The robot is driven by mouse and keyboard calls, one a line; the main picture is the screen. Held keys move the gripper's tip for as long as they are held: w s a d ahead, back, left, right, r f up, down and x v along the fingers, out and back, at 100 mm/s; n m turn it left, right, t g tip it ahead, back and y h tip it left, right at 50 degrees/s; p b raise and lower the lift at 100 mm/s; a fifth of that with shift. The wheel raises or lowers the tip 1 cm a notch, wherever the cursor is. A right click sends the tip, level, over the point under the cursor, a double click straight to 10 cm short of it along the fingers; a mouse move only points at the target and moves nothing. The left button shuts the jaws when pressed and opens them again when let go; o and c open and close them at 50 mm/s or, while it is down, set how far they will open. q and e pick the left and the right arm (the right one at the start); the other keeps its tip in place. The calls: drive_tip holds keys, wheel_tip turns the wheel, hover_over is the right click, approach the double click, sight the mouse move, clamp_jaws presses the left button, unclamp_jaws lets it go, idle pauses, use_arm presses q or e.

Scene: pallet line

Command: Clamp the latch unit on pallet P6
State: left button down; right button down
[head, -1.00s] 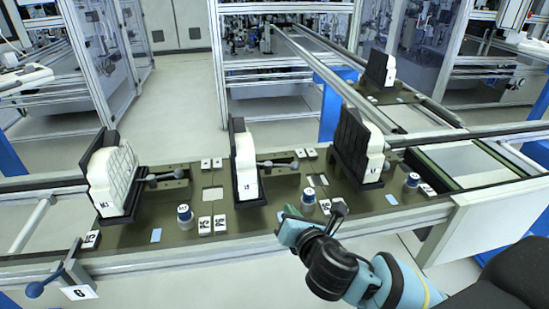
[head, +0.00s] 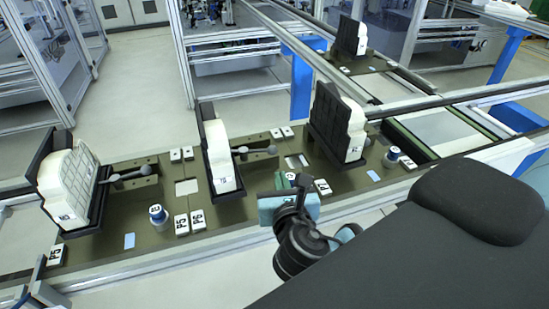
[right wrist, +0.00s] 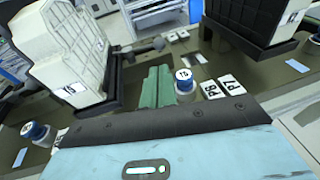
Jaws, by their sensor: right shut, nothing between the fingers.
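The middle pallet P6 (head: 235,211) carries a label tile reading P6 (head: 197,219). On it, a white unit (head: 222,155) stands upright in a black holder. A dark lever with a grey ball knob (head: 272,149) lies beside that unit, pointing right; it also shows in the right wrist view (right wrist: 159,44). My right gripper (head: 288,179) is shut and empty, over the right front part of this pallet. Its green fingers (right wrist: 156,86) appear beside a blue and white button (right wrist: 184,83), apart from the lever's knob. My left gripper is out of view.
Similar white units in black holders stand to the left (head: 67,185) and right (head: 340,120); another (head: 350,36) is farther back. The left unit has its own ball-ended lever (head: 145,170). A metal rail (head: 180,257) runs along the front.

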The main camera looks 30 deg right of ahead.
sight(273, 152)
drive_tip(key=x, duration=0.9)
drive_tip(key=shift+w+d+f, duration=0.1)
drive_tip(key=shift+w+d, duration=0.05)
drive_tip(key=shift+w, duration=0.1)
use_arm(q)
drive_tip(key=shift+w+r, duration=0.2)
